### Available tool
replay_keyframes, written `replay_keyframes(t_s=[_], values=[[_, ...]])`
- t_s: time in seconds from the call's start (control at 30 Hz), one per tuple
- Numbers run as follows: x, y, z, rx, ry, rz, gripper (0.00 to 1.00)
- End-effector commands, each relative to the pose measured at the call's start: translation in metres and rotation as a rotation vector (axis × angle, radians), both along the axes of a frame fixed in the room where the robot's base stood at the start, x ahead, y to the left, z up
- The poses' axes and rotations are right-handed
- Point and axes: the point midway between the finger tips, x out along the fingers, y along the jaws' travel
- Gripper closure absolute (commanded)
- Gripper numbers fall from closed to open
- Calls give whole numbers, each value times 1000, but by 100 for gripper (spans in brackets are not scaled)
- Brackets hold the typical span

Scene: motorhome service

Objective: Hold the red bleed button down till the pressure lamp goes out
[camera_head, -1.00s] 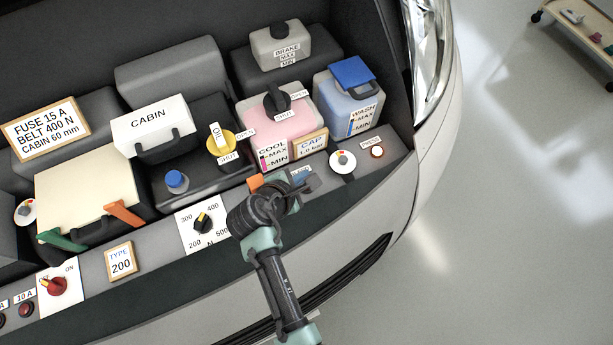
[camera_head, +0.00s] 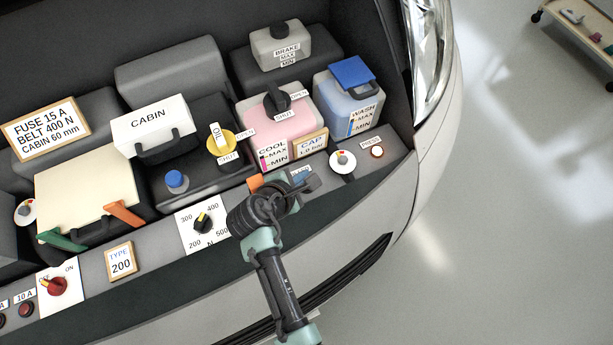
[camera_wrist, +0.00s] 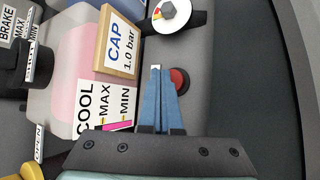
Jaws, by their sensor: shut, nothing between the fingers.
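The red bleed button (camera_wrist: 181,79) sits in a dark ring on the grey front ledge. In the wrist view its left part is hidden behind my fingers; in the head view I cannot make it out behind my gripper. My gripper (camera_wrist: 157,72) is shut and empty, its blue fingers side by side and overlapping the button's left edge. I cannot tell whether they touch it. In the head view my gripper (camera_head: 302,178) is over the ledge below the CAP sign.
A round gauge (camera_head: 342,161) sits left of the lamp; it shows in the wrist view (camera_wrist: 171,12). The CAP 1.0 bar sign (camera_head: 311,144) and pink coolant tank (camera_head: 262,118) stand behind the ledge. A numbered dial (camera_head: 203,223) lies to the left.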

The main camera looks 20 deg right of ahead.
Motion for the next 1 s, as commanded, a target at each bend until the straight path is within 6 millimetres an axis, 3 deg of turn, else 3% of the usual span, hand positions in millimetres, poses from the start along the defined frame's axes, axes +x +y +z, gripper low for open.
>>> replay_keyframes(t_s=[1.0], values=[[0, 0, -9, 0, 0, 0, 100]])
